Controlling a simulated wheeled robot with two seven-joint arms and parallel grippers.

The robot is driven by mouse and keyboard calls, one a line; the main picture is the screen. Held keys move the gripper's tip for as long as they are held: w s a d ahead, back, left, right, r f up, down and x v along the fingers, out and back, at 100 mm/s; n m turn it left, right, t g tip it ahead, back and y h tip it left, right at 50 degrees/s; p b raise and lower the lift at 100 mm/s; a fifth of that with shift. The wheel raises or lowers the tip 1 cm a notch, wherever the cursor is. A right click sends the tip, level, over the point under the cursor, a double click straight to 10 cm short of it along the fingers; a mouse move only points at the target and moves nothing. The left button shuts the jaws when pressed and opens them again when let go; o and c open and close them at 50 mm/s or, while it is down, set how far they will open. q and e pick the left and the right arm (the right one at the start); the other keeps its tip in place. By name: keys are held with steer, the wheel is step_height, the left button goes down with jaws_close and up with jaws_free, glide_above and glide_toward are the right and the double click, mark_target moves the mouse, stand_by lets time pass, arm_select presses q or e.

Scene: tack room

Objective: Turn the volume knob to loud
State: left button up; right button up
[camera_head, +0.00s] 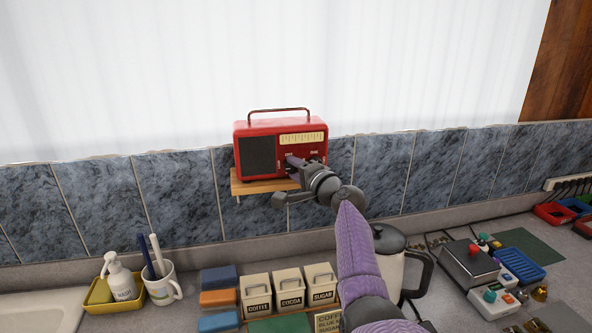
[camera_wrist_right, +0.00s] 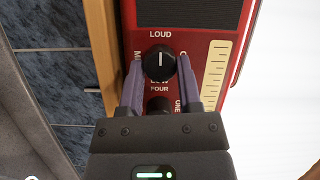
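A red radio (camera_head: 258,128) stands on a small wooden shelf (camera_head: 262,187) against the tiled wall. Its black volume knob (camera_wrist_right: 159,66) shows in the right wrist view, and the white pointer line is toward the word LOUD. The gripper hides the knob in the head view. My right gripper (camera_head: 292,163) is at the radio's front. In the right wrist view its two purple fingers (camera_wrist_right: 160,75) are on either side of the knob, with a slight gap visible on the right. A second black knob (camera_wrist_right: 159,104), labelled FOUR, is partly hidden between the fingers. My left gripper is not in view.
Below on the counter stand canisters (camera_head: 289,287), a mug with pens (camera_head: 162,288), a soap bottle (camera_head: 119,278) and a kettle (camera_head: 391,262). A control box (camera_head: 469,262) and trays are at the right. The wall beside the radio is clear.

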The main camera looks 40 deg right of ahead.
steer(key=o, duration=0.4)
steer(key=shift+o, duration=0.2)
steer(key=s+a, duration=0.1)
steer(key=s, duration=0.8)
steer(key=shift+s, duration=0.4)
